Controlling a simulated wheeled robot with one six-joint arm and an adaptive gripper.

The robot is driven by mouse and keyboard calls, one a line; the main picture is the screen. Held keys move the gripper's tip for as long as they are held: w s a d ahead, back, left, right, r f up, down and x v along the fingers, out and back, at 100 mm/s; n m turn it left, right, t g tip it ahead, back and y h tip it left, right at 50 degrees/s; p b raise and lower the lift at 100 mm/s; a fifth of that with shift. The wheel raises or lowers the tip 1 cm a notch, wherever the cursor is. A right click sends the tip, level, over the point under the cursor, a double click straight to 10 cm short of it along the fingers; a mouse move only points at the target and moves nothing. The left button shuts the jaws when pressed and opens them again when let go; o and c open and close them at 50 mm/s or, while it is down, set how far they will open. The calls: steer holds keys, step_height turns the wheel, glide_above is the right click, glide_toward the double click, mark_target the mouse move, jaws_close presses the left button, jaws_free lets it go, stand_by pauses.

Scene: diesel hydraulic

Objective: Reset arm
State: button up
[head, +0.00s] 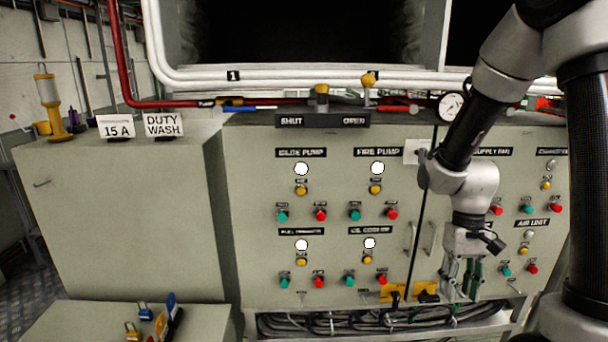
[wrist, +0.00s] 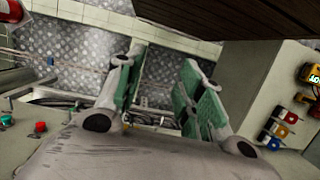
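My gripper (head: 459,280) hangs pointing down in front of the right part of the control panel (head: 330,230) in the head view. In the wrist view my gripper (wrist: 152,95) shows two green-padded fingers spread apart, with only floor and cables behind the gap. It is open and holds nothing. My arm comes down from the upper right and is bent at the elbow. In the head view a yellow bracket (head: 408,292) sits at the panel's lower edge, left of my gripper; I cannot tell whether they touch.
The panel has several green and red buttons and lamps. Cables (head: 340,322) lie in a tray below it. A grey cabinet (head: 120,220) stands left, bearing two signs and a yellow lamp (head: 50,100). Padlocks (head: 140,322) sit lower left. White pipes (head: 280,78) run above the panel.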

steer(key=s+d+r+t, duration=0.1)
steer(key=s+r+t, duration=0.2)
steer(key=r, duration=0.7)
steer(key=s+d+r+t, duration=0.1)
steer(key=s+r+t, duration=0.3)
steer(key=s+r, duration=0.3)
step_height(320, 180, up, 4)
steer(key=shift+d+f, duration=0.1)
steer(key=shift+d, duration=0.15)
